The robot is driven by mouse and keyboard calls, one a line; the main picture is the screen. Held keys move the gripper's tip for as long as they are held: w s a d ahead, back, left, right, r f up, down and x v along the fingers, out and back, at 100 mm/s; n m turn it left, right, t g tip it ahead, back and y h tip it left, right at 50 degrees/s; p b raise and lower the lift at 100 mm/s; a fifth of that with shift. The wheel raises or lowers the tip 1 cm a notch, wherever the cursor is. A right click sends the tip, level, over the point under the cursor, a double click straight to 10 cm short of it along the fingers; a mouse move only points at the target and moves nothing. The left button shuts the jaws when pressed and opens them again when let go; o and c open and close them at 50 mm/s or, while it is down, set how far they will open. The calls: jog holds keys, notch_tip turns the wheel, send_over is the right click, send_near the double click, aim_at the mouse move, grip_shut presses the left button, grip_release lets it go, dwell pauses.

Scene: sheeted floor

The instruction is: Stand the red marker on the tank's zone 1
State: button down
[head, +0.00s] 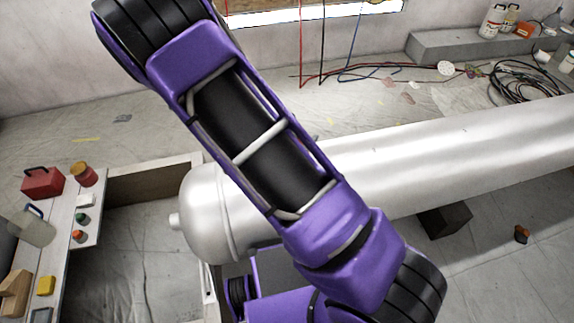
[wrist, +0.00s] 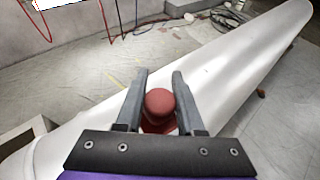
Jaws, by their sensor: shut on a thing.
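The tank is a long white metal cylinder (head: 400,180) lying on its side, with a domed end and a small nozzle at the left in the head view. It also runs diagonally across the wrist view (wrist: 215,85). My gripper (wrist: 160,85) is shut on the red marker (wrist: 159,102), which has a rounded top and sits between the two grey fingers, over the tank's upper side. The marker's base is hidden, so I cannot tell whether it touches the tank. In the head view my arm hides the gripper and marker. No zone marking can be made out.
At the left, a white bench (head: 60,225) holds a red box (head: 42,183), a jug (head: 32,228) and small coloured items. A grey ledge (head: 450,45) with bottles and coiled cables (head: 515,80) lie behind the tank. A dark block (head: 444,219) is beside the tank.

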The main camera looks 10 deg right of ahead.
jog(key=s+d+f+m+g+h, duration=0.3)
jog(key=s+d+m+g+h, duration=0.1)
jog(key=s+d+m+g, duration=0.95)
jog(key=s+a+f+m+g+y, duration=0.5)
jog(key=s+a+m+g+y, duration=0.5)
jog(key=s+a+m+y, duration=0.35)
jog(key=w+a+m+t+y+b, duration=0.1)
jog(key=w+a+m+t+y, duration=0.7)
jog(key=w+a+m+y, duration=0.5)
jog(key=w+d+r+m+t+h, duration=0.15)
jog(key=w+d+m+t, duration=0.35)
jog(key=w, duration=0.5)
jog(key=w+d+r+m+t+h, duration=0.1)
jog(key=w+d+r+m+t, duration=0.15)
jog(key=w+m+t, duration=0.7)
jog(key=shift+n+g, duration=0.8)
jog(key=shift+n, duration=0.05)
jog(key=f, duration=0.2)
jog(key=w+f+b, duration=0.1)
jog(key=f, duration=0.3)
jog(key=shift+w+d, duration=0.2)
jog(key=shift+d, duration=0.2)
jog(key=shift+f+b, duration=0.6)
jog(key=shift+f, duration=1.85)
jog(key=c, duration=0.5)
grip_release()
